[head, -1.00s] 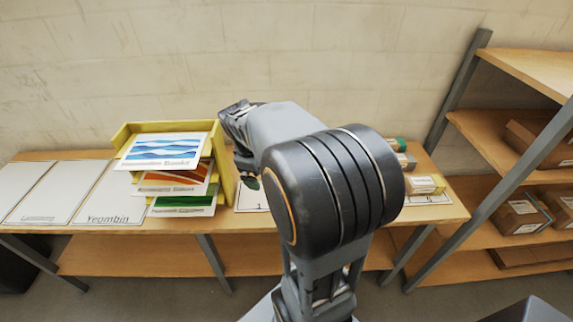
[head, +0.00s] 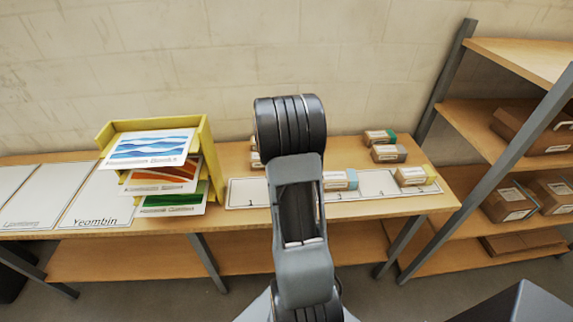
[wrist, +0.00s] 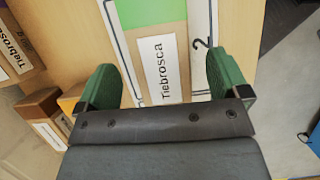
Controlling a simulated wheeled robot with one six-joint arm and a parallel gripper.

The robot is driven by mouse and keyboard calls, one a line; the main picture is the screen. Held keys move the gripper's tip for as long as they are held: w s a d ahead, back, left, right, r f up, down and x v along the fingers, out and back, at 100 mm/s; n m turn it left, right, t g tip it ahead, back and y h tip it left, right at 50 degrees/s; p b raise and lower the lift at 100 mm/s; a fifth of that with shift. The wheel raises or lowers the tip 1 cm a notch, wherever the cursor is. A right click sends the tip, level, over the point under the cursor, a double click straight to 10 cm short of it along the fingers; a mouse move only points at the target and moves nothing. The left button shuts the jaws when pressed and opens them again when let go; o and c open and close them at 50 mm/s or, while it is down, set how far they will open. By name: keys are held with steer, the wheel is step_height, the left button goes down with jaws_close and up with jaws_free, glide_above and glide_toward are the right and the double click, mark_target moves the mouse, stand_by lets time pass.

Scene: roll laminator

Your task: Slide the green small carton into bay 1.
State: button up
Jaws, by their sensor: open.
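The green small carton (wrist: 150,48), tan with a bright green end and a white "Tiebrosca" label, lies by the printed "2" of the numbered strip in the wrist view. My gripper (wrist: 161,72) is open, its green-tipped fingers showing on either side of the carton's label end. I cannot tell how far above the carton they are, and no grip shows. In the head view my arm hides the gripper, this carton and bay 2. Bay 1 (head: 250,192), at the strip's left end, looks empty where visible.
A blue-ended carton (head: 340,180) lies by number 3, a yellow-ended one (head: 416,176) at the strip's right end. Teal-ended (head: 379,137) and grey-ended (head: 388,153) cartons stand behind. More cartons (wrist: 42,112) lie left of my gripper. A yellow tray stack (head: 207,150) stands left.

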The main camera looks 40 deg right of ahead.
mark_target(259, 191)
steer(key=shift+x, duration=2.4)
steer(key=shift+c, duration=0.2)
steer(key=c, duration=1)
steer(key=shift+w+a+p, duration=0.2)
steer(key=shift+w+a, duration=1.35)
steer(key=shift+a, duration=0.35)
steer(key=shift+w+a+p, duration=0.15)
steer(key=shift+w+a, duration=1.45)
steer(key=shift+a, duration=0.35)
steer(key=shift+w+a+p, duration=0.2)
steer(key=shift+w+a, duration=1.35)
steer(key=shift+a, duration=0.35)
steer(key=o, duration=1.2)
steer(key=shift+c, duration=0.2)
steer(key=shift+r, duration=0.1)
steer(key=shift+r+p, duration=2.45)
steer(key=shift+r, duration=0.5)
